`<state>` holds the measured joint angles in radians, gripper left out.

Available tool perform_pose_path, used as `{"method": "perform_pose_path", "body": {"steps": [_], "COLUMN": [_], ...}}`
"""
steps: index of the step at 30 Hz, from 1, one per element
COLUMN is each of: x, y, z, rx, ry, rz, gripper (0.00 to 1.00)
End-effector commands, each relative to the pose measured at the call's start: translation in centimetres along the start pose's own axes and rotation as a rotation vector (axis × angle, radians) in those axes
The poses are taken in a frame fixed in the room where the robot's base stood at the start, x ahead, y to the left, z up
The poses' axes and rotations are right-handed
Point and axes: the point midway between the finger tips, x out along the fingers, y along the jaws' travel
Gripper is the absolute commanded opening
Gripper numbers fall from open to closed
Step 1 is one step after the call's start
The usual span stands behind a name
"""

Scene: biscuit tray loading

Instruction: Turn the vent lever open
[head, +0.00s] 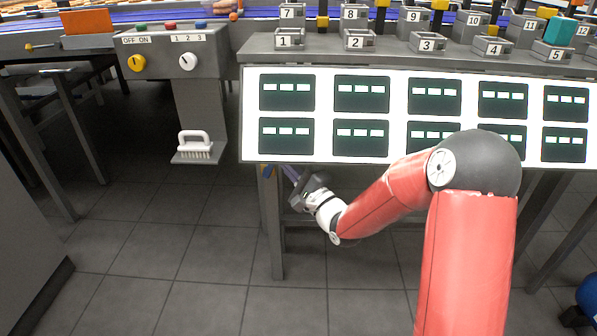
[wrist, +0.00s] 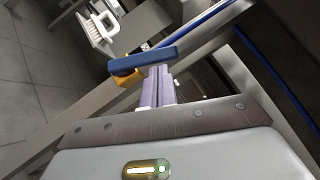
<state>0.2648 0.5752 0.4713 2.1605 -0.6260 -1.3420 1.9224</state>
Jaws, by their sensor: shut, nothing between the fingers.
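A blue lever bar (wrist: 143,61) on a yellow-orange hub (wrist: 127,79) shows in the wrist view; I take it to be the vent lever. The bar lies slanted across the picture, just beyond my gripper (wrist: 160,76). The two fingers are shut together with nothing between them, and their tips end at the bar's near edge. I cannot tell whether they touch it. In the head view my gripper (head: 291,174) is low, under the front of the display panel near the table leg. The lever is mostly hidden there.
The display panel (head: 251,120) overhangs my forearm. A table leg (head: 273,230) stands left of my gripper. A control box (head: 160,64) with knobs and a white brush (head: 195,146) on a shelf are further left.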

Motion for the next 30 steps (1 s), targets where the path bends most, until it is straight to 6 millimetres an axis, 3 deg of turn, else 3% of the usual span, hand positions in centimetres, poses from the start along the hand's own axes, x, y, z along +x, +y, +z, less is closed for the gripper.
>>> {"method": "perform_pose_path", "body": {"steps": [17,30], "x": [0.8,1.0], "y": [-1.1,-0.7], "z": [0.8,1.0], "rx": [-0.080,-0.079], "ry": [0.001,0.001], "rz": [0.079,0.077], "gripper": [0.00,0.00]}}
